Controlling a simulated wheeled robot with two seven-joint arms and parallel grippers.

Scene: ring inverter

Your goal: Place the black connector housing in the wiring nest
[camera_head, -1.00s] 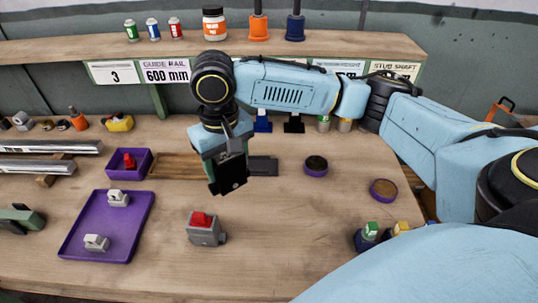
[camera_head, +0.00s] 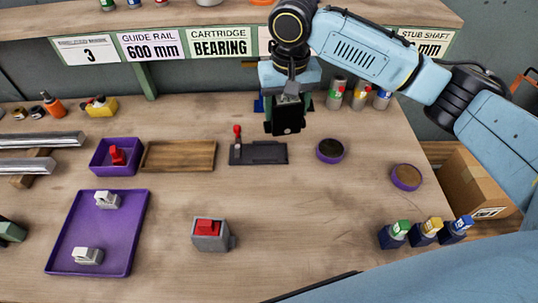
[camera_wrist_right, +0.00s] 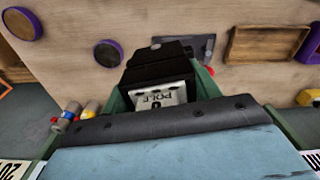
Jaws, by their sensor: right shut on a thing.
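My right gripper (camera_head: 287,108) is shut on the black connector housing (camera_head: 288,124), above the back of the bench. In the right wrist view the housing (camera_wrist_right: 155,68) sits between the green fingers and carries a white label reading "POLE". A dark grey fixture with a red-knobbed lever, which looks like the wiring nest (camera_head: 262,154), lies on the bench in front of and slightly left of the housing. It also shows in the right wrist view (camera_wrist_right: 198,44), partly hidden behind the housing. The housing is apart from it. My left gripper is out of view.
Left of the nest are a wooden tray (camera_head: 178,156) and a purple bin (camera_head: 97,157) with a red part. A round purple dish (camera_head: 330,151) stands to its right. A grey box with a red top (camera_head: 211,234) is nearer. Bare bench lies between. Bottles (camera_head: 336,93) stand behind.

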